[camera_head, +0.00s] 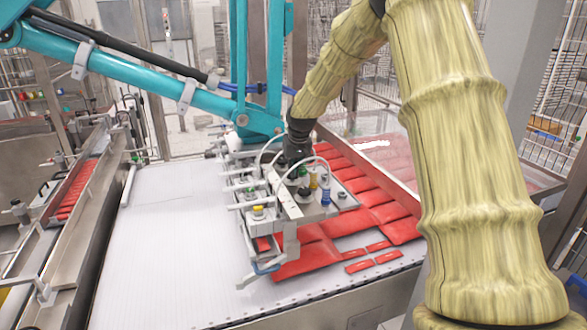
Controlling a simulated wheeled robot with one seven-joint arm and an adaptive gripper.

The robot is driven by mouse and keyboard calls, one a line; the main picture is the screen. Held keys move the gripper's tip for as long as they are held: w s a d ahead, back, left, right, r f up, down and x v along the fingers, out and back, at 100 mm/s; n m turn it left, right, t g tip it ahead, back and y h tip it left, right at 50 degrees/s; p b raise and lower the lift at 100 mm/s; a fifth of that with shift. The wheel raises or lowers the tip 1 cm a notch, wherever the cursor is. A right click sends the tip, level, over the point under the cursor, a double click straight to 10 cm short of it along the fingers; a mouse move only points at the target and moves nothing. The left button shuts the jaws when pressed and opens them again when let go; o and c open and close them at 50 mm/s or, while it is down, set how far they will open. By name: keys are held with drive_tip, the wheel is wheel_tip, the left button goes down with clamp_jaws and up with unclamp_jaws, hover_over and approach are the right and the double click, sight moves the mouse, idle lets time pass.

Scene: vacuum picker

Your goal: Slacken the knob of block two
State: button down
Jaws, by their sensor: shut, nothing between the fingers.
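The vacuum picker head (299,208) hangs over the white conveyor, with several grey blocks on it. Small coloured knobs stand on the blocks: a yellow knob (258,211), a green knob (249,191), and a blue knob (326,196) on the right side. I see no number marks, so I cannot tell which is block two. My gripper (288,162) is dark and small at the end of my yellow-brown arm, at the far part of the picker head. It looks shut and holds nothing visible. Whether it touches a knob cannot be told; its fingertips blend with the dark fittings there.
Teal robot arms (150,72) reach in from the upper left and join the picker head. Thin white hoses (316,158) arch over the blocks. Red packs (365,215) lie right of and under the head. The white conveyor (165,250) is clear at left.

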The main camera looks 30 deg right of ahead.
drive_tip(key=n, duration=0.1)
drive_tip(key=f+n+y, duration=0.1)
drive_tip(key=n, duration=0.2)
drive_tip(key=shift+s+f+n+y, duration=0.3)
drive_tip(key=shift+s+f+y, duration=0.05)
drive_tip(key=shift+y, duration=0.05)
drive_tip(key=c, duration=2.2)
unclamp_jaws()
drive_tip(key=shift+d+n+y, duration=0.1)
drive_tip(key=shift+n+y, duration=0.4)
drive_tip(key=shift+n, duration=0.7)
drive_tip(key=o, duration=1)
drive_tip(key=shift+w+f, duration=0.1)
drive_tip(key=shift+w, duration=0.15)
drive_tip(key=shift+o, duration=1.3)
drive_tip(key=shift+w+f, duration=0.15)
drive_tip(key=shift+w, duration=0.25)
drive_tip(key=shift+d, duration=0.15)
drive_tip(key=shift+d+r, duration=0.15)
drive_tip(key=shift+r, duration=0.6)
drive_tip(key=v, duration=1.1)
drive_tip(key=shift+s, duration=0.2)
drive_tip(key=shift+d, duration=0.1)
